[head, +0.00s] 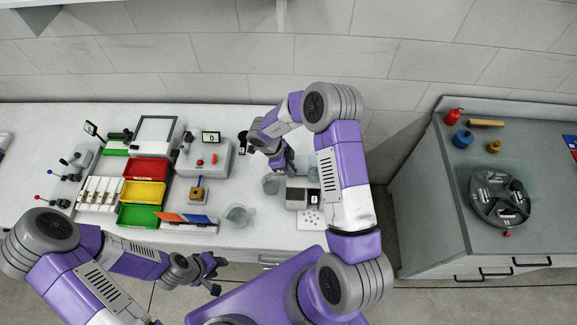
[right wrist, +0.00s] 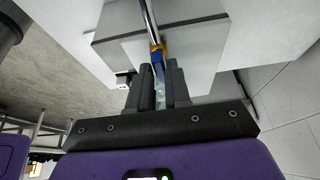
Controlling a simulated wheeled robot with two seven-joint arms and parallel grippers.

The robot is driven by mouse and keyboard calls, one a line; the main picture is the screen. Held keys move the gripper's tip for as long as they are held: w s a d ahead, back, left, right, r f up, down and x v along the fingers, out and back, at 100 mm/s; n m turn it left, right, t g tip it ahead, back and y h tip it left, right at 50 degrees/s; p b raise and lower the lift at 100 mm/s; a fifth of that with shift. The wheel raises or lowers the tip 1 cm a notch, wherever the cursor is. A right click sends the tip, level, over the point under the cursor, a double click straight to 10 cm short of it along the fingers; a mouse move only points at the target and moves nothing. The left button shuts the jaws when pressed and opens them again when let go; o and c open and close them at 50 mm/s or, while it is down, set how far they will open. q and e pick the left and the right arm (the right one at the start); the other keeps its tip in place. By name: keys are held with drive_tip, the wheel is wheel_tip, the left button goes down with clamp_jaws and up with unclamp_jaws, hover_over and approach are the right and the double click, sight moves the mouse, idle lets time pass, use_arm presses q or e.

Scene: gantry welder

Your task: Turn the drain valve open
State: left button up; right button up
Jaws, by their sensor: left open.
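My right gripper (head: 287,168) is over the bench beside a small grey box unit (head: 297,195). In the right wrist view its two dark fingers (right wrist: 160,82) point at a small blue part (right wrist: 157,60) under an orange-yellow collar on a metal rod (right wrist: 150,22). The blue part lines up with the narrow gap between the fingertips. I cannot tell whether they touch it, or whether it is the drain valve's handle. My left gripper (head: 212,272) is open and empty, in front of the bench's front edge.
A glass beaker (head: 238,215) stands near the bench's front edge, and another glass vessel (head: 271,184) is by my right gripper. Red (head: 146,169), yellow and green bins are at left. A grey side counter (head: 420,185) holds a round tray (head: 500,215).

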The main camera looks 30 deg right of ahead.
drive_tip(key=o, duration=0.3)
drive_tip(key=shift+r, duration=0.1)
drive_tip(key=v, duration=0.7)
drive_tip(key=shift+a+r, duration=0.15)
idle(0.3)
